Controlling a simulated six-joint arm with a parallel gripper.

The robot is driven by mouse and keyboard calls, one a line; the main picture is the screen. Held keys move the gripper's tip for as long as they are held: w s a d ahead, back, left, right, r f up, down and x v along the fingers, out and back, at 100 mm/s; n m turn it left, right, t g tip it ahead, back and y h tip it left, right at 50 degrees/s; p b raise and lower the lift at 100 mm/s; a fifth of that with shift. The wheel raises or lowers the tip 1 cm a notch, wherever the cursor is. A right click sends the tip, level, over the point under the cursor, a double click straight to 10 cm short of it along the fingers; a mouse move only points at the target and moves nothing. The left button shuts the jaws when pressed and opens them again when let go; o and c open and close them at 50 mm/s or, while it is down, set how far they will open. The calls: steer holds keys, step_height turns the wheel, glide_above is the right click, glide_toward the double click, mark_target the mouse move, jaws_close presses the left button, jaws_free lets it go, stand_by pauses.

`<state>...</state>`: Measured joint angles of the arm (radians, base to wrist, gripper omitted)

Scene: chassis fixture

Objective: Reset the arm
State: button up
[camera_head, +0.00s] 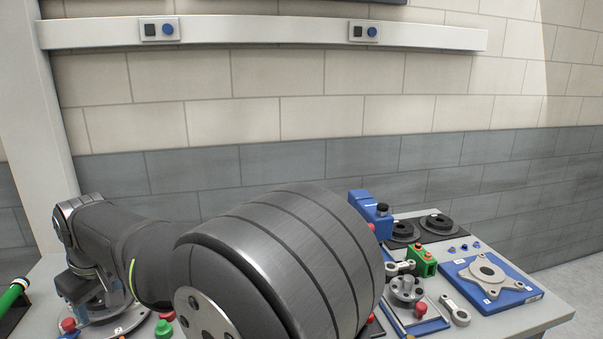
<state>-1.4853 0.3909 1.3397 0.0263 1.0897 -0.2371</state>
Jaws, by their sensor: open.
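My arm fills the lower middle of the head view. A large grey ribbed joint is close to the camera, and a dark link runs left from it to my base. My gripper is not in view, so its jaws and anything near them cannot be seen. The arm hides the middle of the grey table (545,311).
On the right stand a blue fixture with a grey flange (487,270), a green block (422,262), a metal hub (407,290), a link part (455,311), black discs (437,223) and a blue device (371,212). A green cylinder (12,294) lies far left. A wall stands behind.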

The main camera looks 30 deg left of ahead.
steer(key=a+f, duration=0.3)
steer(key=f, duration=0.3)
steer(key=a+f+m, duration=0.1)
steer(key=a+f, duration=0.1)
steer(key=f, duration=0.3)
steer(key=s+a+f+m, duration=0.1)
steer(key=a+f, duration=0.2)
steer(key=f, duration=0.3)
steer(key=shift+a+f+y, duration=0.3)
steer(key=shift+r+m+t, duration=0.15)
steer(key=shift+m+t, duration=0.15)
steer(key=shift+m, duration=0.2)
steer(key=shift+m+t, duration=0.4)
steer(key=shift+m, duration=0.8)
steer(key=shift+s+m+t+h, duration=0.1)
steer(key=shift+m+t+h, duration=0.25)
steer(key=shift+m, duration=0.9)
steer(key=shift+m+t+h, duration=0.25)
steer(key=shift+m+t, duration=0.2)
steer(key=shift+m, duration=0.8)
